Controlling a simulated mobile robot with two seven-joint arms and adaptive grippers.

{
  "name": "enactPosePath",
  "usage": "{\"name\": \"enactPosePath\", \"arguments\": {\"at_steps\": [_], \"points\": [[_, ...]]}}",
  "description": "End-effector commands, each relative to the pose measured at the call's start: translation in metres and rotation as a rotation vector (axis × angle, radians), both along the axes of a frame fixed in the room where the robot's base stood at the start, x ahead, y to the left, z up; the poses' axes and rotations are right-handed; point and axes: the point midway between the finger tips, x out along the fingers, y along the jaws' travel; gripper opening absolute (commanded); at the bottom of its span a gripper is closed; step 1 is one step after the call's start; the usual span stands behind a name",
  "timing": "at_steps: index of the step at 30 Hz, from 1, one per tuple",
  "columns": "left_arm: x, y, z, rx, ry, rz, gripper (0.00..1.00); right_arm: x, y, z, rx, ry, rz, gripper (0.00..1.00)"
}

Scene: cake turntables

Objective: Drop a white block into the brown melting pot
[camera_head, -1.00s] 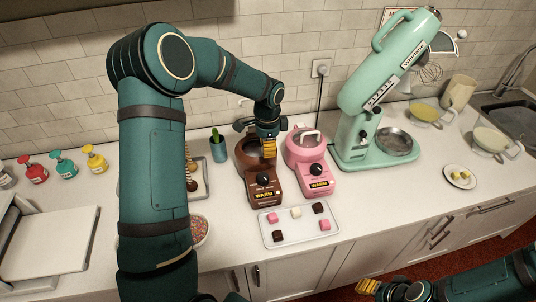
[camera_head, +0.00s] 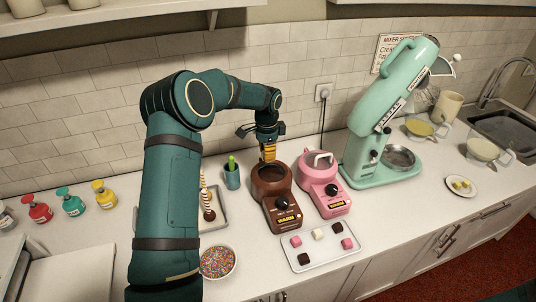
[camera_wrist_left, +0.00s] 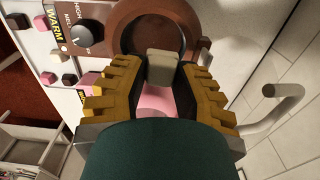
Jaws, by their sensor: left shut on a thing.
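The brown melting pot (camera_head: 283,208) stands on the counter, open at the top, with a dial and a WARM label on its front. My left gripper (camera_head: 268,155) is above the back of its opening. In the left wrist view, my left gripper (camera_wrist_left: 162,80) is shut on a white block (camera_wrist_left: 162,67) held between its fingertips. There the block overlaps the near rim of the brown pot (camera_wrist_left: 125,25) and part of its dark bowl. The head view hides the held block. Another white block (camera_head: 317,234) lies on the tray. My right gripper is out of view.
The pink melting pot (camera_head: 330,198) stands just right of the brown one. A tray (camera_head: 330,255) in front also holds pink and dark blocks. A green cup (camera_head: 232,177) is at the left, a sprinkle bowl (camera_head: 217,262) front left, and a mint mixer (camera_head: 385,120) right.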

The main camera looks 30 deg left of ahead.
Motion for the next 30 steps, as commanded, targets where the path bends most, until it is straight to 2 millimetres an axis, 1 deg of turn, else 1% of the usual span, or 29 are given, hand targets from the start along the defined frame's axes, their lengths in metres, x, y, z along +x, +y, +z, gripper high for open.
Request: {"name": "enactPosePath", "arguments": {"at_steps": [4,8,13,15,19,23,30], "points": [[0.000,0.001,-0.004,0.000,0.000,0.001,0.07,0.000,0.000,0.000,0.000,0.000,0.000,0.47],[0.000,0.000,-0.014,0.000,0.000,0.000,0.07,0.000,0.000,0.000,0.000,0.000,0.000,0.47],[0.000,0.000,-0.032,-0.001,0.001,0.001,0.07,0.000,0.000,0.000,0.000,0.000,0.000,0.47],[0.000,0.000,-0.042,0.000,0.000,0.002,0.07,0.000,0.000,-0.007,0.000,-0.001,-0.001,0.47],[0.000,0.001,-0.055,0.000,0.000,0.001,0.07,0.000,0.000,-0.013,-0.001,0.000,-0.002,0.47],[0.001,0.000,-0.060,0.000,-0.001,0.001,0.07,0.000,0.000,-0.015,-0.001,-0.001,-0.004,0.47],[0.001,0.000,-0.059,0.000,-0.001,0.001,0.07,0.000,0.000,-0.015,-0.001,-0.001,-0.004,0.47]]}}
